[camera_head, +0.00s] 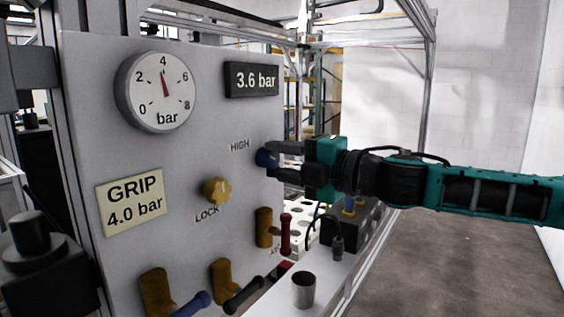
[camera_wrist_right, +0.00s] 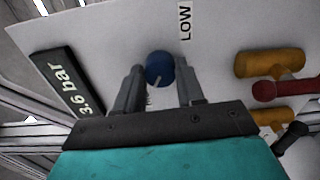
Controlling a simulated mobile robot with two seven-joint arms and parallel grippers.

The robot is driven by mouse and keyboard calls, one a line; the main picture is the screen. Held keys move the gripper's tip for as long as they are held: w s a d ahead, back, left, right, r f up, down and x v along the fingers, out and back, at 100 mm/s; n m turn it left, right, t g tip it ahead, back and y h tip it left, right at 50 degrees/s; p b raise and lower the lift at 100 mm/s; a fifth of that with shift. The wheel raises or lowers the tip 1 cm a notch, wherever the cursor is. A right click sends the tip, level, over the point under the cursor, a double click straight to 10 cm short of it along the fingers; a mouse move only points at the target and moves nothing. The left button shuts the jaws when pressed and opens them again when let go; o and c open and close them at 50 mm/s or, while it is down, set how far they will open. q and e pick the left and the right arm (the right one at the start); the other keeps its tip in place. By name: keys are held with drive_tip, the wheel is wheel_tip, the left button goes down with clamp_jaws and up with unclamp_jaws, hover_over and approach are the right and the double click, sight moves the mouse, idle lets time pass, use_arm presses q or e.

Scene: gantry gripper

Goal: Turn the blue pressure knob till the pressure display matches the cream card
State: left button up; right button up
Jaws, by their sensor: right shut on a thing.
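The blue pressure knob (camera_head: 265,158) sits on the grey panel beside the HIGH label, and it also shows in the right wrist view (camera_wrist_right: 159,68). My right gripper (camera_head: 276,161) is shut on it, with one finger on either side. The pressure display (camera_head: 252,80) is a dark box at the panel's upper right and reads 3.6 bar. The cream card (camera_head: 133,202) at the lower left of the panel reads GRIP 4.0 bar. My left gripper is not in view.
A round dial gauge (camera_head: 156,92) has its needle just short of 4. A yellow LOCK knob (camera_head: 217,191) sits left of the blue knob. Brass valves with a red handle (camera_head: 286,234), a black handle (camera_head: 243,295) and a blue handle (camera_head: 190,304) stand below. A metal cup (camera_head: 304,289) stands on the ledge.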

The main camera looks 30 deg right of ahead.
drive_tip(key=shift+m, duration=0.7)
drive_tip(key=o, duration=1)
